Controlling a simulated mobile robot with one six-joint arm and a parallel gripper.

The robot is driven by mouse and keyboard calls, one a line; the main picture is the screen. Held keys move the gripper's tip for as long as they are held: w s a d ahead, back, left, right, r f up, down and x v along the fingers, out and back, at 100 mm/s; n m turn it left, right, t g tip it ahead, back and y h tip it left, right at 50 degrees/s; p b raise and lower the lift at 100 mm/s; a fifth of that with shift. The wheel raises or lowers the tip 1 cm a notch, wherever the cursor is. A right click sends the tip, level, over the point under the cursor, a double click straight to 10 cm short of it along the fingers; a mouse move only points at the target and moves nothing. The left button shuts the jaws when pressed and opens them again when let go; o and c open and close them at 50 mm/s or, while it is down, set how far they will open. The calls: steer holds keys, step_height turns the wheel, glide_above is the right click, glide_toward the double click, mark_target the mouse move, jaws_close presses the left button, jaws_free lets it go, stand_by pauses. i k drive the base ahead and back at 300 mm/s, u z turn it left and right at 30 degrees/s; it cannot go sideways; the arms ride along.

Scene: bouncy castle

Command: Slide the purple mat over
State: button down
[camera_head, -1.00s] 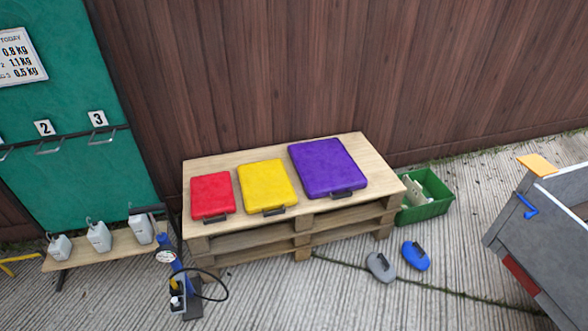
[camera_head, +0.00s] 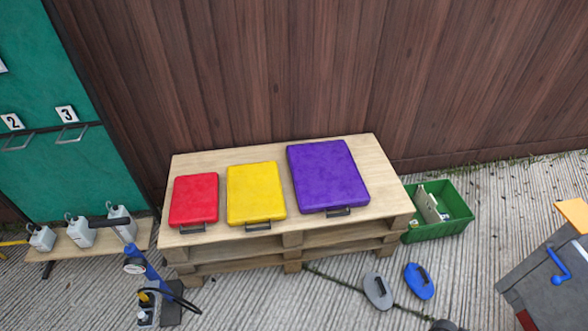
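The purple mat (camera_head: 328,176) lies flat on the right part of a wooden pallet table (camera_head: 382,183). It is the largest of three mats and has a dark handle at its front edge. The yellow mat (camera_head: 256,193) lies to its left with a gap between them. The red mat (camera_head: 194,199) lies further left, beside the yellow one. Bare wood shows to the right of the purple mat. My gripper is not clearly in view; only a small dark shape shows at the bottom edge, right of centre.
A green crate (camera_head: 447,228) stands on the ground right of the table. Grey (camera_head: 377,291) and blue (camera_head: 419,281) handled pads lie in front. A blue pump (camera_head: 147,268) stands front left, near a bench with white jugs (camera_head: 80,232). A grey cart (camera_head: 552,280) is at right. A wooden fence stands behind.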

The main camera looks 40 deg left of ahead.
mark_target(325, 175)
steer(key=u, duration=0.25)
steer(key=i, duration=0.2)
steer(key=z, duration=1.1)
steer(key=k, duration=0.15)
steer(key=u, duration=3.45)
steer(key=i, duration=0.95)
steer(key=u, duration=0.15)
